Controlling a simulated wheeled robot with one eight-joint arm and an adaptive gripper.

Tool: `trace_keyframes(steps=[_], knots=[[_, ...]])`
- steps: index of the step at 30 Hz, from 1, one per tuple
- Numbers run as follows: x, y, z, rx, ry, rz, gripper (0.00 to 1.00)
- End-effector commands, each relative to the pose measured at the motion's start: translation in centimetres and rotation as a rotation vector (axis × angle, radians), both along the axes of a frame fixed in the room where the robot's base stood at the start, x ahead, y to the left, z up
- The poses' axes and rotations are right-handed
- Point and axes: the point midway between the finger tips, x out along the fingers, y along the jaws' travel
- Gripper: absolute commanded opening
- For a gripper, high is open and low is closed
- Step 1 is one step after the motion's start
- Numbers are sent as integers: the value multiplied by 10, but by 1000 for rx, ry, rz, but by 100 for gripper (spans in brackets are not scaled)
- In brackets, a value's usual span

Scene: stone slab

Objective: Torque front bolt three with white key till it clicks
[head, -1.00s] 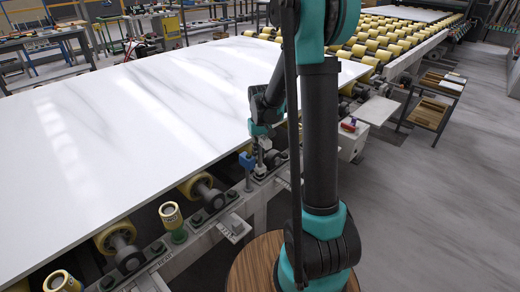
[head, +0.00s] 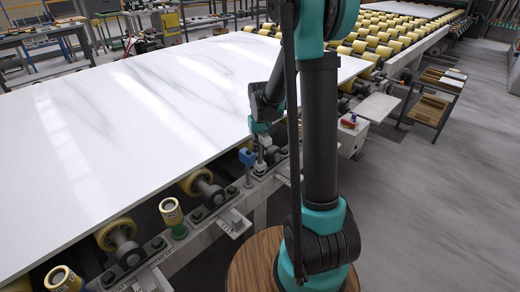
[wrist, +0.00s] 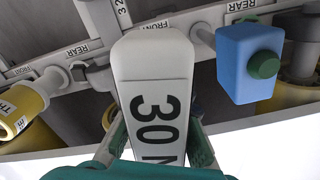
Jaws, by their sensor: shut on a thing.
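My gripper (wrist: 158,150) is shut on the white key (wrist: 152,62). The key's pale body, marked "30 N", fills the middle of the wrist view between the green fingers. In the head view my gripper (head: 261,127) is at the slab's front edge, with the white key (head: 264,141) below it, upright over the rail. The key's working end and the bolt under it are hidden in the wrist view, and too small to tell whether seated in the head view. FRONT (wrist: 155,25) and REAR (wrist: 243,5) labels mark the rail.
A blue block-shaped tool (head: 247,157) with a green knob stands just left of the key; it is on the right in the wrist view (wrist: 245,65). A yellow upright cylinder (head: 171,212) stands farther left. The marble slab (head: 110,130) lies behind. Open floor (head: 430,220) is at right.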

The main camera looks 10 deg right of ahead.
Motion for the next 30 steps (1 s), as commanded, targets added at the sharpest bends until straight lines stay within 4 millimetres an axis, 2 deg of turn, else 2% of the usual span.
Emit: trace_keyframes(steps=[30], knots=[[0,0,-16,0,0,0,0]])
